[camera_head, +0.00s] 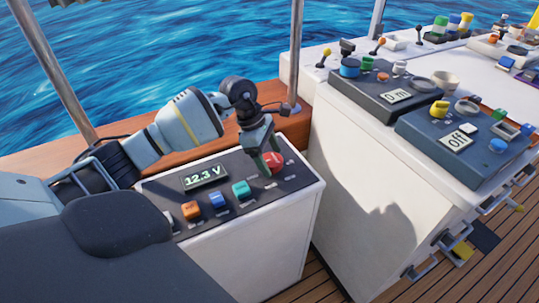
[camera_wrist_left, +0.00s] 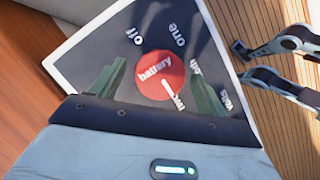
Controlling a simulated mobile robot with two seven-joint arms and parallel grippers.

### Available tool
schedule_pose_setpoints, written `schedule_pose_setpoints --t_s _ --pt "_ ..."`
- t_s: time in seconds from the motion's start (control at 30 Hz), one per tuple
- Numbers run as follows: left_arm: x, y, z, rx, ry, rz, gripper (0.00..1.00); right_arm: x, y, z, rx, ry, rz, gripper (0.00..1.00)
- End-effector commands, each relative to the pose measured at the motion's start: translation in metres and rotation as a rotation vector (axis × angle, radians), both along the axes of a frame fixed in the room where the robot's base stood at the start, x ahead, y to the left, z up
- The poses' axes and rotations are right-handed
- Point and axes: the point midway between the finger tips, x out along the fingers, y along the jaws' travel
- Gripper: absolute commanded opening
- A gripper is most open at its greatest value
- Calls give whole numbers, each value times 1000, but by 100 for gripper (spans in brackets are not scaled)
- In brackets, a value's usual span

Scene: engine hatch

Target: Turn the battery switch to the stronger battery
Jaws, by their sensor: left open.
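The battery switch is a round red knob (camera_wrist_left: 162,75) marked "battery", on a dark panel with the labels "off", "one" and others hard to read. Its white pointer line aims down and right in the left wrist view, at a small label that I cannot read surely. In the head view the red knob (camera_head: 273,161) sits at the right end of the low white console. My left gripper (camera_head: 263,160) is open over the knob, with one green finger on each side; contact cannot be told. The display (camera_head: 205,177) reads 12.3 V. My right gripper does not show.
Orange (camera_head: 191,210), blue (camera_head: 217,199) and teal (camera_head: 241,189) knobs line the same panel. A larger white console (camera_head: 365,160) with several controls stands to the right, beyond a narrow gap. Metal rail posts (camera_head: 295,50) and a wooden ledge (camera_head: 150,130) lie behind.

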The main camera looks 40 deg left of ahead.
Motion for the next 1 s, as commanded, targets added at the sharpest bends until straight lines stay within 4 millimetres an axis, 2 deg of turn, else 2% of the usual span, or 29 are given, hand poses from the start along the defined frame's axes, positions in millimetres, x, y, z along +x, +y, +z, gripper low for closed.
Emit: schedule_pose_setpoints --t_s 0.1,0.43,0.77,1.0 --pt "0 0 0 0 0 0 74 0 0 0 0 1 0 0" --pt "0 0 0 0 1 0 31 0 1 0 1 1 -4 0" --pt "-1 0 1 1 -1 45 31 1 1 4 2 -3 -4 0" --pt "-2 0 3 1 -2 191 31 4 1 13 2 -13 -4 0"
